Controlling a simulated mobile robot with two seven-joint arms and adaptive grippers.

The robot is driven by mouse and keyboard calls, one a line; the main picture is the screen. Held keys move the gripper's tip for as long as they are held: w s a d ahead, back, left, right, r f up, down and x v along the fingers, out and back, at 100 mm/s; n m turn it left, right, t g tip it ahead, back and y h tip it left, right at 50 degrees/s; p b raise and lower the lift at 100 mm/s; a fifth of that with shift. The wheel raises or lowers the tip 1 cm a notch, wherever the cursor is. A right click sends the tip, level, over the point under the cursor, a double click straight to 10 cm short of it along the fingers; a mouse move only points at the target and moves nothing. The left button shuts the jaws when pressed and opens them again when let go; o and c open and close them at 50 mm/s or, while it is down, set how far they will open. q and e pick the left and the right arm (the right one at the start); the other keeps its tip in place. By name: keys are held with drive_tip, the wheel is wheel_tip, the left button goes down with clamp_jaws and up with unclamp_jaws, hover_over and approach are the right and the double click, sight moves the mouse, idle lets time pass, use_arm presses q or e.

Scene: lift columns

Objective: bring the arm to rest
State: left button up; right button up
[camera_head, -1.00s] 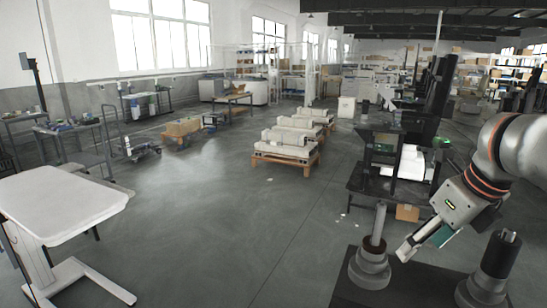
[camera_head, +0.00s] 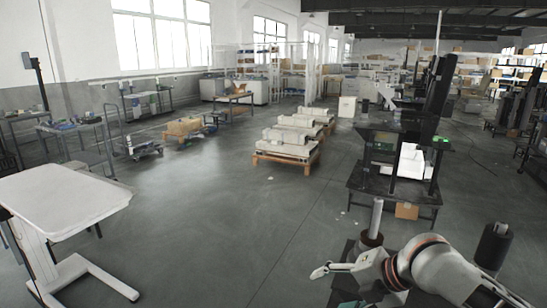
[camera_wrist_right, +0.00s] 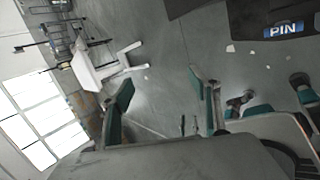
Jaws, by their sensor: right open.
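My right arm reaches in from the lower right corner of the head view and lies low over the dark table. My right gripper (camera_head: 325,271) points left there, with a pale fingertip showing. In the right wrist view the gripper (camera_wrist_right: 163,100) has its two green-lined fingers spread wide, with nothing between them but floor. A silver post (camera_head: 376,217) on a round base stands just behind the gripper; its base is partly hidden by my arm. A black-topped column (camera_head: 494,244) stands to the right, behind the forearm. My left gripper is not in view.
A white table (camera_head: 62,200) stands at the left and also shows in the right wrist view (camera_wrist_right: 84,68). A black workstation (camera_head: 390,185) stands beyond the posts. Pallets with grey blocks (camera_head: 287,150) sit mid-floor.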

drive_tip(key=s+a+f+m+t, duration=0.1)
drive_tip(key=s+f+m+t, duration=0.1)
drive_tip(key=f+m, duration=0.45)
drive_tip(key=s+a+f+m+t, duration=0.2)
drive_tip(key=f+m, duration=0.4)
drive_tip(key=f, duration=0.2)
drive_tip(key=s+d+f+m+h, duration=0.1)
drive_tip(key=s+d+f+m, duration=0.3)
drive_tip(key=s+f+m, duration=0.2)
drive_tip(key=s+d+f+m+t+h, duration=0.1)
drive_tip(key=s+d+f+m, duration=0.4)
drive_tip(key=s, duration=0.5)
wheel_tip(320, 180, down, 3)
drive_tip(key=shift+s+d+r+m+h, duration=0.15)
drive_tip(key=shift+s+m+h, duration=0.25)
drive_tip(key=shift+h, duration=0.4)
